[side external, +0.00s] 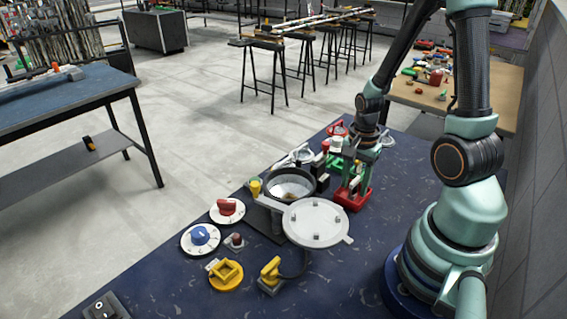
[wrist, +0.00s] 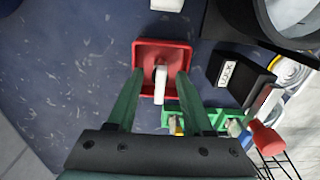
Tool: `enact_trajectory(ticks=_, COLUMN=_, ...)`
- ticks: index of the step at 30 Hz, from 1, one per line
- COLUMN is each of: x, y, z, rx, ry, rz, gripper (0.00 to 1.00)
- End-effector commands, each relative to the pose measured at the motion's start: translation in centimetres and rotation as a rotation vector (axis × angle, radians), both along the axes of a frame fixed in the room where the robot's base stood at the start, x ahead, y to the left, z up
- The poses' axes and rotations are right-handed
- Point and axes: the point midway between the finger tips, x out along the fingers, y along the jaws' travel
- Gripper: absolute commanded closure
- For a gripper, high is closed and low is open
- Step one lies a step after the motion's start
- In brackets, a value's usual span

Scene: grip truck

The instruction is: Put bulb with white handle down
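The white handle (wrist: 160,84) stands in a square red tray (wrist: 160,52), between the two green fingers of my gripper (wrist: 160,74) in the wrist view. There is a gap on each side of the handle, so the gripper is open around it. The bulb end of this piece cannot be made out. In the side view, my gripper (side external: 356,180) points down over the red tray (side external: 353,203), and its fingers cover most of the handle.
A green holder (wrist: 182,113) with small pieces and a black labelled box (wrist: 242,74) stand close to the tray. A red knob (wrist: 265,137) is to the right. A round black pot (side external: 290,186) and a round white plate (side external: 316,222) are nearby. Bare blue tabletop (wrist: 70,70) lies left of the tray.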

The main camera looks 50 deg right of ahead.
Motion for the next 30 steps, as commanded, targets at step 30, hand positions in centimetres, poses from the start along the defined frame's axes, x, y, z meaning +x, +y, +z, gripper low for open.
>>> enact_trajectory(ticks=30, x=0.1, y=0.0, z=11.6, rx=-0.002, ry=-0.003, rz=0.000, gripper=0.45)
